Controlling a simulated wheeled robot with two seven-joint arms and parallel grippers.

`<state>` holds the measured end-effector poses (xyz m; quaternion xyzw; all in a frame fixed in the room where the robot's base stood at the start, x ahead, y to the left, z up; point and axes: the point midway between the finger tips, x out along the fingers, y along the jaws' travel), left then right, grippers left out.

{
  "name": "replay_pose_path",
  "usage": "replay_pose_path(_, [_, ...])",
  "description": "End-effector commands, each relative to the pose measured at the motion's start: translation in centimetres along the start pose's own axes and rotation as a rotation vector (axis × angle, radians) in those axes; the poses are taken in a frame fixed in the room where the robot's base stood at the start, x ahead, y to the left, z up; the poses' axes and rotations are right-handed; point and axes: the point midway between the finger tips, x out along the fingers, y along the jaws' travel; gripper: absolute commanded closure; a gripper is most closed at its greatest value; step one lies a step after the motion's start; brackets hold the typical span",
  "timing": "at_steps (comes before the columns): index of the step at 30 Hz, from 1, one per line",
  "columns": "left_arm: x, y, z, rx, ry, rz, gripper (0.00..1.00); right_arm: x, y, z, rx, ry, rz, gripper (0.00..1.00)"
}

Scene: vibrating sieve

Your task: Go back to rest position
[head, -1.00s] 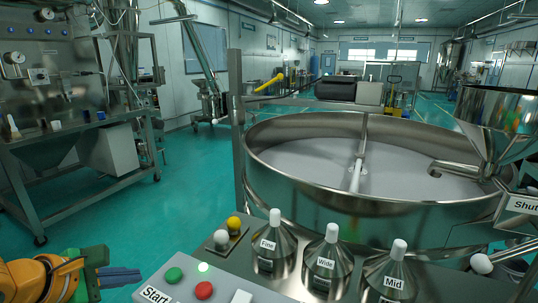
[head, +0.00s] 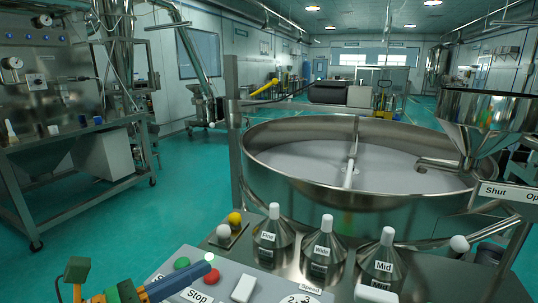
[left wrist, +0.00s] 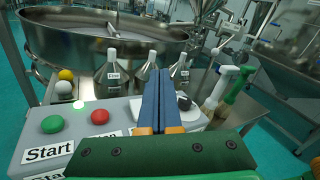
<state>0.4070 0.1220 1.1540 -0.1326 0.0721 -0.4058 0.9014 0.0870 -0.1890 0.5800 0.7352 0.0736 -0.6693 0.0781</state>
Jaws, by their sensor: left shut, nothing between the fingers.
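My left gripper (head: 207,271) is at the lower left of the head view, with its blue fingers together and nothing between them. It reaches over the left part of the control panel (head: 240,270), near the green button (head: 182,262) and red button (head: 209,257). The left wrist view also shows my closed left fingers (left wrist: 157,76), with the green button (left wrist: 52,124) and red button (left wrist: 100,117) to their left. I cannot tell whether the fingers touch the panel.
The round sieve (head: 300,180) stands behind the panel. Cones marked Fine (head: 272,243), Wide (head: 323,256) and Mid (head: 384,270) stand in front of it. A steel hopper (head: 480,115) is at the right. Open green floor (head: 150,215) lies to the left.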

Motion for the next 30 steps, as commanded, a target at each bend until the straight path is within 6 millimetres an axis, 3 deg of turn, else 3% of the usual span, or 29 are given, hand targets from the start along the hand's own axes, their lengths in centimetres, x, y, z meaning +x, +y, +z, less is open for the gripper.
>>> replay_pose_path(2, [0.0, 0.0, 1.9, -0.280, -0.217, -0.005, 1.00, 0.0, 0.0, 0.0, 0.000, 0.000, 0.000, 0.50])
replay_pose_path(5, [-2.0, 3.5, 3.1, -0.751, -0.545, 0.076, 1.00, 0.0, 0.0, 0.0, 0.000, -0.001, 0.000, 0.50])
replay_pose_path(7, [-4.8, 8.1, 0.4, -1.165, -0.798, 0.229, 1.00, 0.0, 0.0, 0.0, 0.000, -0.001, 0.000, 0.50])
replay_pose_path(9, [-7.6, 11.4, -5.2, -1.522, -0.988, 0.428, 1.00, 0.0, 0.0, 0.1, 0.000, -0.001, 0.000, 0.50])
replay_pose_path(11, [-9.4, 12.2, -10.4, -1.760, -1.095, 0.602, 1.00, 0.0, 0.0, 0.1, 0.000, -0.001, 0.000, 0.50])
replay_pose_path(12, [-10.3, 12.1, -13.6, -1.889, -1.144, 0.713, 1.00, 0.0, 0.0, 0.1, 0.000, -0.001, 0.000, 0.50])
replay_pose_path(15, [-12.0, 10.2, -20.5, -2.142, -1.214, 0.972, 1.00, 0.0, 0.0, 0.1, 0.000, -0.002, 0.000, 0.50])
replay_pose_path(18, [-13.1, 6.9, -25.7, -2.329, -1.236, 1.213, 1.00, 0.0, 0.0, 0.1, 0.000, -0.002, 0.000, 0.50])
replay_pose_path(21, [-13.9, 3.0, -29.7, -2.477, -1.221, 1.447, 1.00, 0.0, 0.0, 0.1, 0.000, -0.003, 0.001, 0.50])
replay_pose_path(22, [-14.0, 1.8, -30.7, 2.460, 1.182, -1.483, 1.00, 0.0, 0.0, 0.1, 0.000, -0.003, 0.001, 0.50])
replay_pose_path(24, [-14.4, -1.4, -32.6, 2.334, 1.052, -1.511, 1.00, 0.0, 0.0, 0.1, 0.000, -0.003, 0.000, 0.50])
replay_pose_path(30, [-13.8, 1.7, -40.1, 2.300, 1.044, -1.571, 1.00, 0.0, 0.0, 0.2, 0.000, -0.003, 0.000, 0.50])
